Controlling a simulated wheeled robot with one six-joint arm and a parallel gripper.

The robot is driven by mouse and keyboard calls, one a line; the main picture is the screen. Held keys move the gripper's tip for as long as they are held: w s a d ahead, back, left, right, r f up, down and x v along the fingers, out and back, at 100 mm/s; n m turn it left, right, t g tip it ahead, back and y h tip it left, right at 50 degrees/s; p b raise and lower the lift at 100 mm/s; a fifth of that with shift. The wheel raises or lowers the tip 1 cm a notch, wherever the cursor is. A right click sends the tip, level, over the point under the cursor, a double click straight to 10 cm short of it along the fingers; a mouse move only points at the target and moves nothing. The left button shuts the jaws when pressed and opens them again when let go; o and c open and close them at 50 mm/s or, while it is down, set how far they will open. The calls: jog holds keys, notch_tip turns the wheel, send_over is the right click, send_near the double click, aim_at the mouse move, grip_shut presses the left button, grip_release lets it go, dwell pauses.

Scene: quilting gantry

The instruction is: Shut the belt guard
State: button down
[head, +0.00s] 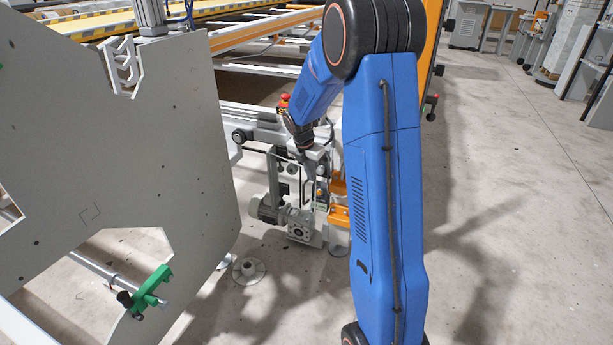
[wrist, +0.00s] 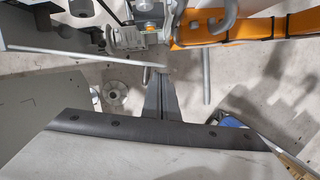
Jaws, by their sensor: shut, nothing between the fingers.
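My gripper (head: 309,172) is at the end of my blue arm, low in front of the end machinery of the gantry. In the wrist view its fingers (wrist: 163,75) are together and hold nothing. Which part is the belt guard is not certain. A large flat grey panel (head: 130,150) stands at the left of the head view, close to the machinery. A grey plate (wrist: 40,112) and a thin straight edge left of my fingertips also show in the wrist view. Whether the fingertips touch that edge cannot be told. My arm hides part of the machinery.
A grey motor and gearbox (head: 297,226) sit low by the gripper. An orange beam (wrist: 240,30) runs at the upper right of the wrist view. A green clamp (head: 150,288) is at the panel's lower edge. Bare floor (head: 510,180) is free on the right.

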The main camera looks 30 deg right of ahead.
jog(key=shift+w+d, duration=0.1)
jog(key=shift+d, duration=0.1)
jog(key=d, duration=0.1)
jog(key=w+d, duration=0.1)
jog(key=d, duration=0.1)
jog(key=shift+w, duration=0.1)
dwell(0.3)
